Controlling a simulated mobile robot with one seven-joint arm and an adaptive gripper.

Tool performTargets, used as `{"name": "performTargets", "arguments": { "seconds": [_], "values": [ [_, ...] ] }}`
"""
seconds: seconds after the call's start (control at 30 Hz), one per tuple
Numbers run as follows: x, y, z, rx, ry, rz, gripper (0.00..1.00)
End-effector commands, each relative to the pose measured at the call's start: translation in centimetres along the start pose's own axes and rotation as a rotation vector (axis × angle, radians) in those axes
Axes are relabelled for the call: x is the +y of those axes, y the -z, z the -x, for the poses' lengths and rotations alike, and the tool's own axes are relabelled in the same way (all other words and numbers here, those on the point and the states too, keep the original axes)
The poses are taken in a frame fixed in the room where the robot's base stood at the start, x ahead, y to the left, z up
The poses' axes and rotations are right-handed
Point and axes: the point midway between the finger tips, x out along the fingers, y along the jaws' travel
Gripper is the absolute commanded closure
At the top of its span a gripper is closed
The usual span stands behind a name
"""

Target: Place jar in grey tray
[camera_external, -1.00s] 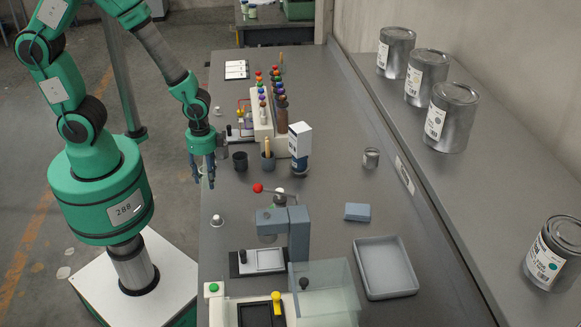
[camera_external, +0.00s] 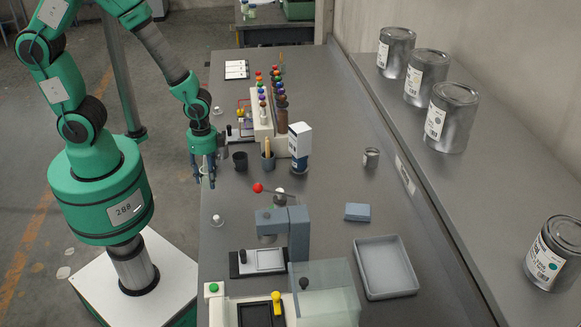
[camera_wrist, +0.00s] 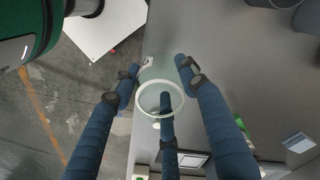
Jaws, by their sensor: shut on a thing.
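A clear glass jar (camera_wrist: 149,103) with a pale round rim sits among my gripper's (camera_wrist: 158,82) blue fingers in the wrist view. My gripper (camera_external: 205,172) is shut on it; in the external view a pale bit of the jar (camera_external: 206,171) shows between the fingers. They are near the bench's left edge, and I cannot tell how high the jar is. The grey tray (camera_external: 412,288) lies at the front right of the bench, well apart from my gripper, and looks empty.
A grey press with a red-knobbed lever (camera_external: 298,232) and a clear-covered device (camera_external: 325,295) stand left of the tray. A blue-grey block (camera_external: 357,212) lies behind it. Dark cups (camera_external: 240,161), a white-and-blue dispenser (camera_external: 300,145) and a small metal can (camera_external: 371,157) stand farther back.

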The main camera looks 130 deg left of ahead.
Motion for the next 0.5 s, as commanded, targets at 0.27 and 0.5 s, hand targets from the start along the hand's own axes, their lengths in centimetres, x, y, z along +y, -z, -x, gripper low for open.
{"name": "performTargets", "arguments": {
  "seconds": [0.27, 0.5],
  "values": [
    [-1.8, 2.7, -0.1, 0.0, 0.0, -0.027, 0.79],
    [-4.5, 6.7, -0.2, -0.001, 0.0, -0.077, 0.79]
  ]
}}
